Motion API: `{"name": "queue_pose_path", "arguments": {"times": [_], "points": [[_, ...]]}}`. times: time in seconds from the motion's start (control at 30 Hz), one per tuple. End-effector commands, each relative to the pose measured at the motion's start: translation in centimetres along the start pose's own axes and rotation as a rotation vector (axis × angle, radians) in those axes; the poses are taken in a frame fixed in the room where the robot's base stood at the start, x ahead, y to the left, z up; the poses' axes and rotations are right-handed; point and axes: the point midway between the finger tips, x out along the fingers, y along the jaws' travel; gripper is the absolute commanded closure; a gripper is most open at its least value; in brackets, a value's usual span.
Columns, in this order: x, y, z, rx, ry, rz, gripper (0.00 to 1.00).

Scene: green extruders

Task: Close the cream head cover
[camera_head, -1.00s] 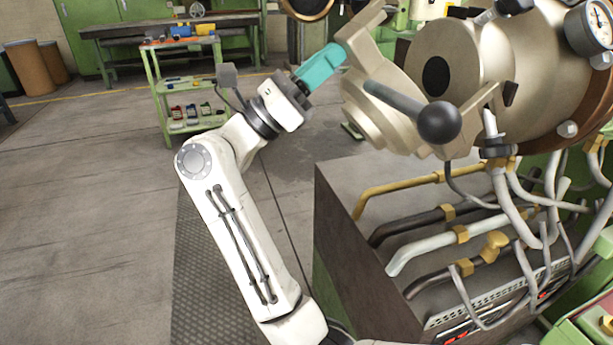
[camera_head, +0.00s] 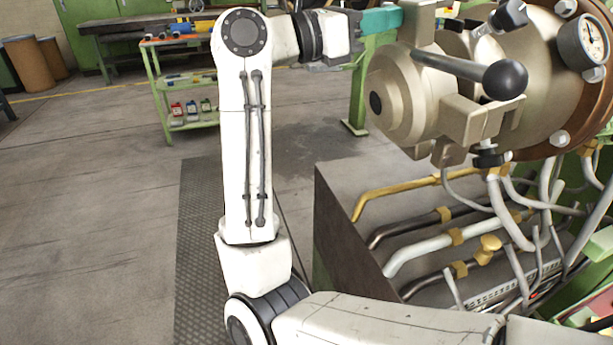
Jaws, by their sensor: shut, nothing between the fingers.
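The cream head cover (camera_head: 402,97) is at the upper right, swung in against the cream extruder head (camera_head: 545,75). The head's dark bore is hidden behind it. I cannot tell whether a thin gap remains between them. A lever with a dark ball knob (camera_head: 505,80) extends across the cover toward the right. My gripper (camera_head: 384,19), with teal fingers, is shut and empty. It is at the cover's upper left, beside its upright upper arm (camera_head: 416,22). Its tips are at or very near that arm; contact is unclear.
Bent pipes (camera_head: 440,240) and a dark-sided cabinet (camera_head: 345,240) lie below the head. A pressure gauge (camera_head: 592,38) is at the far right. A green shelf cart (camera_head: 190,125) stands behind on the left. The floor at left is clear.

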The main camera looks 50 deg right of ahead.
Motion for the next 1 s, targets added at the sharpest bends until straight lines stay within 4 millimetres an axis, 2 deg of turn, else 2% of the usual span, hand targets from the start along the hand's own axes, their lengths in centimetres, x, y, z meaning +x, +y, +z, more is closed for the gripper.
{"name": "queue_pose_path", "arguments": {"times": [0.1, 0.4, 1.0], "points": [[1.3, -0.1, 0.5, 0.001, 0.056, -0.002, 1.00], [3.4, 0.0, 0.9, 0.001, 0.150, -0.001, 1.00], [4.6, -0.1, 1.0, 0.000, 0.194, -0.004, 1.00]]}}
